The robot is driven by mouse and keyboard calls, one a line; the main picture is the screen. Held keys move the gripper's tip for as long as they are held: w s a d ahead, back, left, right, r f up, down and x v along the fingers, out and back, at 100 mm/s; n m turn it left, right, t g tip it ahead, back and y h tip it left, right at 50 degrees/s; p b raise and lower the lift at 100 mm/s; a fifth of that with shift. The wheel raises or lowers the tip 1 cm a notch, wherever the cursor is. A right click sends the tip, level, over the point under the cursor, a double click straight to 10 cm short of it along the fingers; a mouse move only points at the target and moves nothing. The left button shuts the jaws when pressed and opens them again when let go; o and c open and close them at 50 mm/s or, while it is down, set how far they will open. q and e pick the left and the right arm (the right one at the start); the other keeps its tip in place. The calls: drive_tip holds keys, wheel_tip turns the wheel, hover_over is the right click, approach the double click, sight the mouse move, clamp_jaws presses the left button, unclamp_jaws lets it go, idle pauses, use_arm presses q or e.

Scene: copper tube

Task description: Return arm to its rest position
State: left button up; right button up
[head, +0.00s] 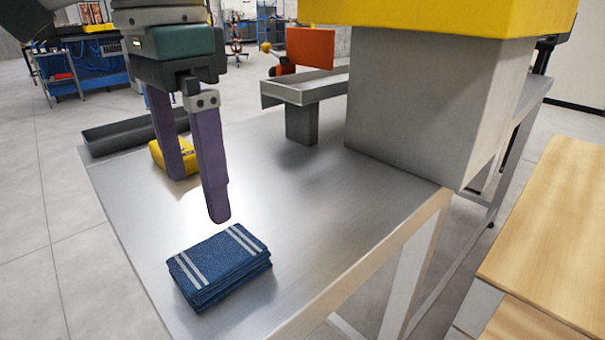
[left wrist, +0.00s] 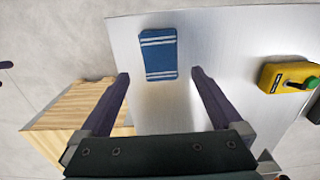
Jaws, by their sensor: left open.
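My left gripper (head: 198,190) hangs above the metal table (head: 320,205) with its two purple fingers apart and nothing between them. In the left wrist view the left gripper (left wrist: 158,84) also shows open. A folded blue cloth with pale stripes (head: 220,266) lies on the table near the front corner, below and apart from the fingers. The cloth (left wrist: 158,56) shows beyond the fingertips in the left wrist view. My right gripper is in neither view.
A yellow box (head: 158,157) sits partly behind a finger; its green button (left wrist: 311,83) shows in the wrist view. A grey tray (head: 115,137) lies at the table's back left. A large grey machine block with a yellow top (head: 425,105) stands right. A wooden surface (head: 550,220) is beyond the table.

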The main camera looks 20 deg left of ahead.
use_arm(q)
drive_tip(key=shift+r, duration=0.9)
drive_tip(key=s+d+f+m+t+h+p, duration=0.1)
drive_tip(key=s+d+f+h+p, duration=0.15)
drive_tip(key=d, duration=0.45)
drive_tip(key=s+d+f+m+t+h+p, duration=0.1)
drive_tip(key=s+d+f+m, duration=0.1)
drive_tip(key=s+d+f, duration=0.3)
drive_tip(key=s+a+f+n+t+y+p, duration=0.1)
drive_tip(key=s+a+n+t+y+p, duration=0.15)
drive_tip(key=s+a+n, duration=0.45)
wheel_tip(320, 180, up, 38)
drive_tip(key=a+m+p, duration=0.1)
drive_tip(key=p, duration=3.7)
drive_tip(key=shift+s+a+g+y, duration=0.25)
drive_tip(key=shift+s+g+y, duration=0.15)
drive_tip(key=shift+g, duration=0.05)
